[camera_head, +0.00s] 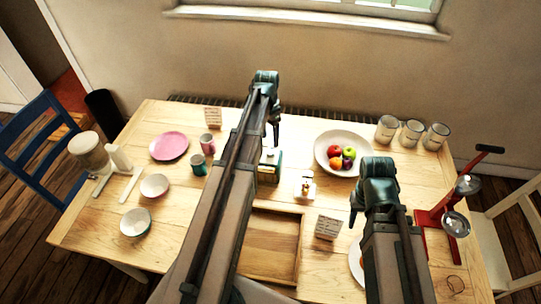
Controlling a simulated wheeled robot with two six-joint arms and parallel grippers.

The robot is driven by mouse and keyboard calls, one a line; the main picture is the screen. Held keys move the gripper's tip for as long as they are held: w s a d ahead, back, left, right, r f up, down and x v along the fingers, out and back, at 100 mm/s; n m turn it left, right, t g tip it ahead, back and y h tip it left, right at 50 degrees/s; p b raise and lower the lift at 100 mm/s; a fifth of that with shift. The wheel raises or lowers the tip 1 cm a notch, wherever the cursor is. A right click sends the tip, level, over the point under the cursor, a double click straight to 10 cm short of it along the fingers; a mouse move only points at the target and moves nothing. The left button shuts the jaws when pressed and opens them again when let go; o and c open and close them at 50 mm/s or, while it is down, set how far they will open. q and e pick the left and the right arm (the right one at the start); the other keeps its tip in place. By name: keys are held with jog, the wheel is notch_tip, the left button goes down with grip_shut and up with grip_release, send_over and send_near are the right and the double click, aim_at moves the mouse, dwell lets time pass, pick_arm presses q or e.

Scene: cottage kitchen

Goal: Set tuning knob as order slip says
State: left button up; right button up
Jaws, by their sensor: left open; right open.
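A small teal and cream box (269,172), which may be the radio, stands mid-table, partly hidden by my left arm. I cannot make out a tuning knob on it. A written card (328,227) stands near the tray, and another card (212,117) stands at the back left. Their writing is too small to read, and I cannot tell which is the order slip. My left gripper (275,138) is open, pointing down and appearing just behind the box. My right gripper (354,216) is open and empty, near the front card, at its right.
A fruit bowl (328,139), several metal mugs (411,133) and a red stand (432,222) are at the right. A small white item (305,187) stands mid-table, behind a wooden tray (270,245). A pink plate (169,146), cups and bowls (135,222) are at the left.

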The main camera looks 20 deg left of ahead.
aim_at(271, 152)
pick_arm(q)
jog(key=f+b, duration=0.2)
jog(key=f, duration=0.1)
jog(key=f+b, duration=0.3)
jog(key=shift+s+d+f+b, duration=0.1)
jog(key=shift+d+f+b, duration=0.1)
jog(key=shift+f+b, duration=0.15)
jog(key=shift+r, duration=0.1)
jog(key=shift+c, duration=0.2)
grip_shut()
